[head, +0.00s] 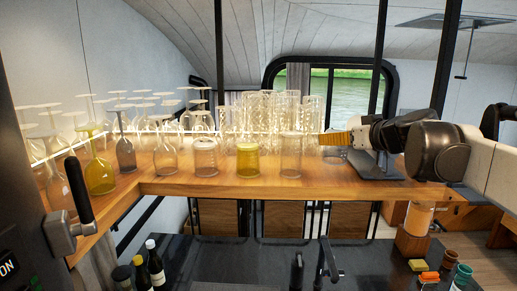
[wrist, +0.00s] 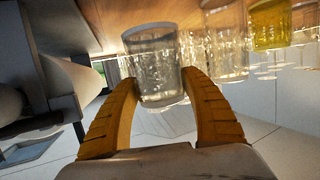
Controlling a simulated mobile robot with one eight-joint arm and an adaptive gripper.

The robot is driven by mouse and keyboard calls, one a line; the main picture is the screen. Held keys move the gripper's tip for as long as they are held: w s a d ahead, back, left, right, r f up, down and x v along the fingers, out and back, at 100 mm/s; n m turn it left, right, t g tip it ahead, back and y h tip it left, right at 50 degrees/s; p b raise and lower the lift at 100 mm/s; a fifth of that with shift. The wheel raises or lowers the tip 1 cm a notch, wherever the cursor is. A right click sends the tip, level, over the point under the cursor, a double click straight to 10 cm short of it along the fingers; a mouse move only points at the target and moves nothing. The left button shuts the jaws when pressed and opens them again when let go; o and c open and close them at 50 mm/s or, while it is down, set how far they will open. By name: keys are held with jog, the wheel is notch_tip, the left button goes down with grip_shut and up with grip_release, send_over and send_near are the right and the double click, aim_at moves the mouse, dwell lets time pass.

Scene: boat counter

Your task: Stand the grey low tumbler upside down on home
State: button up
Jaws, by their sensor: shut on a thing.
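The grey low tumbler (wrist: 156,68) is between the yellow fingertips of my gripper (wrist: 160,92) in the wrist view, where the scene appears inverted. My gripper is shut on its sides. In the head view my gripper (head: 338,138) reaches in from the right over the wooden counter (head: 225,187), and the tumbler (head: 334,154) shows faintly below the fingers. The tumbler is at or very near the counter surface; I cannot tell whether it touches. Which end is its mouth is unclear. No marking that I can identify as home is visible.
A clear tumbler (head: 291,158) stands just left of my gripper, then a yellow tumbler (head: 247,160) and another clear one (head: 205,157). Tall glasses (head: 265,110) crowd behind them. Stemmed glasses (head: 124,152) fill the left. A dark stand (head: 374,166) is at right.

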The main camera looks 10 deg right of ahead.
aim_at(335, 151)
jog(key=shift+f, duration=1.95)
jog(key=shift+f, duration=0.1)
jog(key=o, duration=1.4)
jog(key=shift+r+p, duration=0.2)
jog(key=shift+p, duration=0.1)
jog(key=b+v, duration=0.2)
jog(key=v, duration=0.9)
jog(key=s+a+f+g+y, duration=0.1)
jog(key=s+a+f+g, duration=0.15)
jog(key=a+f, duration=0.55)
jog(key=s+a+f+g, duration=0.2)
jog(key=s+a+f, duration=0.2)
jog(key=a+f, duration=0.3)
jog(key=s+a+f+m+g+h, duration=0.1)
jog(key=s+a+f+g+h, duration=0.1)
jog(key=s+f, duration=0.8)
notch_tip(335, 151, down, 3)
jog(key=shift+a+f+g+h, duration=0.15)
jog(key=shift+a+g+h, duration=0.25)
jog(key=shift+a, duration=0.85)
